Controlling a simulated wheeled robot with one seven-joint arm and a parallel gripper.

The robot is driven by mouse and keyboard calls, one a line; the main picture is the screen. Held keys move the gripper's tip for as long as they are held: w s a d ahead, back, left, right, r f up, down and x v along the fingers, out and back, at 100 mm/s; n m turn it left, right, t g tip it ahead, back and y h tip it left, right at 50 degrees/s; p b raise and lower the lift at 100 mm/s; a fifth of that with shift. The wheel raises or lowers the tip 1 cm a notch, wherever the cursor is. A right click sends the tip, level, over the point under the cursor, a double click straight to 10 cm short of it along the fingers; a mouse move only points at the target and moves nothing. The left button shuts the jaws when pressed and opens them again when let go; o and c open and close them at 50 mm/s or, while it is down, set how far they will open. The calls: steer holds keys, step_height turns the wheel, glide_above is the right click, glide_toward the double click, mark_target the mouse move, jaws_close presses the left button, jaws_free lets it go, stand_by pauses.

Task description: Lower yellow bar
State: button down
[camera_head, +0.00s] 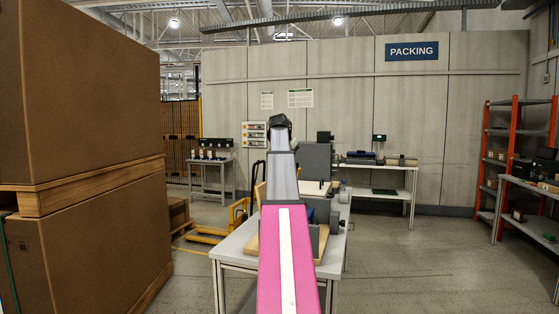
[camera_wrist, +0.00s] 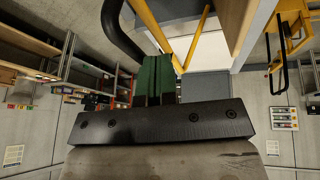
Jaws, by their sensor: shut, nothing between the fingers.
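A yellow bar (camera_wrist: 154,32) shows in the wrist view, running down from the top edge toward my fingers. A second yellow length (camera_wrist: 196,38) slants beside it, and the two come close together near the fingertips. My gripper (camera_wrist: 156,62), with green and dark fingers, is shut with nothing between the fingers. It is close to the bar's lower end in the picture; I cannot tell whether they touch. In the head view my own arm hides the gripper, and I cannot make out the bar.
A black curved tube (camera_wrist: 119,34) is left of my fingers in the wrist view. In the head view a grey-white table (camera_head: 232,245) stands ahead, with a yellow pallet truck (camera_head: 238,214) to its left. Large cartons (camera_head: 80,90) block the left.

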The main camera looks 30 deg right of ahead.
steer(key=s+d+f+m+t+y, duration=0.2)
steer(key=s+d+f+t+y, duration=0.5)
steer(key=s+d+f, duration=0.55)
step_height(320, 180, down, 12)
steer(key=s+m+t+y, duration=0.1)
steer(key=t, duration=0.3)
steer(key=shift+s+a+r, duration=0.15)
steer(key=shift+s+a, duration=0.1)
steer(key=shift+s, duration=0.1)
steer(key=shift+a, duration=0.1)
